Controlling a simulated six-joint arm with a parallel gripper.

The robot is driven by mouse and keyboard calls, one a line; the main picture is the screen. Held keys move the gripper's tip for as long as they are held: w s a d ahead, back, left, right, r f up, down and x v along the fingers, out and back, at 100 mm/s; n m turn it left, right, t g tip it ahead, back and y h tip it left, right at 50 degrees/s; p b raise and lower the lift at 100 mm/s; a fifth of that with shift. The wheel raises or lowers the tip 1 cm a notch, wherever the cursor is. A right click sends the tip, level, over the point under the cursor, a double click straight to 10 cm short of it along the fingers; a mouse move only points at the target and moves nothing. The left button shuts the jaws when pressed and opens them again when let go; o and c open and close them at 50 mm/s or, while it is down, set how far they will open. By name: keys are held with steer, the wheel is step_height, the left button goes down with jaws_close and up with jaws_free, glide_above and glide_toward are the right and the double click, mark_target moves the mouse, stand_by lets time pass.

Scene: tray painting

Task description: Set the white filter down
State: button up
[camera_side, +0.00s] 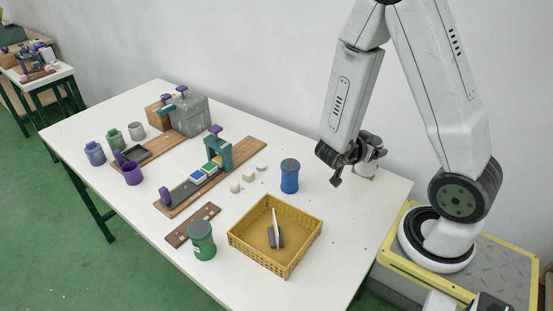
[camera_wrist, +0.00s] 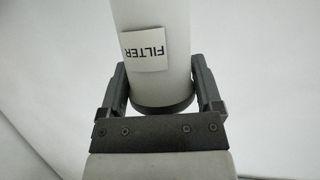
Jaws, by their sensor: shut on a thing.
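The white filter (camera_wrist: 150,20) is a white cylinder with a dark rim at its near end and a "FILTER" label that reads upside down in the wrist view. My gripper (camera_wrist: 160,88) is shut on it, with one dark finger on each side. In the side view my gripper (camera_side: 355,160) is at the right back of the white table (camera_side: 345,235), near the wall. The filter (camera_side: 368,155) shows there only in small part among the fingers. I cannot tell whether it touches the table.
A yellow basket (camera_side: 247,246) holding a grey block stands at the front. A blue jar (camera_side: 289,177) and a green jar (camera_side: 201,241) stand near it. Wooden boards with coloured pads (camera_side: 204,172), small pale blocks and several cups fill the left. The table's right front is clear.

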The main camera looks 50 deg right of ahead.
mark_target(361, 167)
steer(key=shift+f, duration=2.9)
steer(key=shift+f, duration=0.2)
steer(key=shift+f, duration=3.2)
steer(key=shift+f, duration=0.6)
steer(key=o, duration=1.1)
steer(key=shift+r, duration=0.15)
steer(key=shift+w+r, duration=0.1)
steer(key=shift+r, duration=11.15)
steer(key=shift+w+a+r+n+t+y, duration=0.3)
steer(key=shift+w+a+n+t+y, duration=0.5)
steer(key=shift+w+n+t, duration=1.6)
steer(key=shift+w+a+r+n+t+y, duration=0.3)
steer(key=shift+w+a+n+t, duration=1.15)
steer(key=shift+w, duration=1.75)
steer(key=shift+w+a+r+n+t+y, duration=0.25)
steer(key=shift+w+a+n+t+y, duration=0.45)
steer(key=shift+w+n+t, duration=1.4)
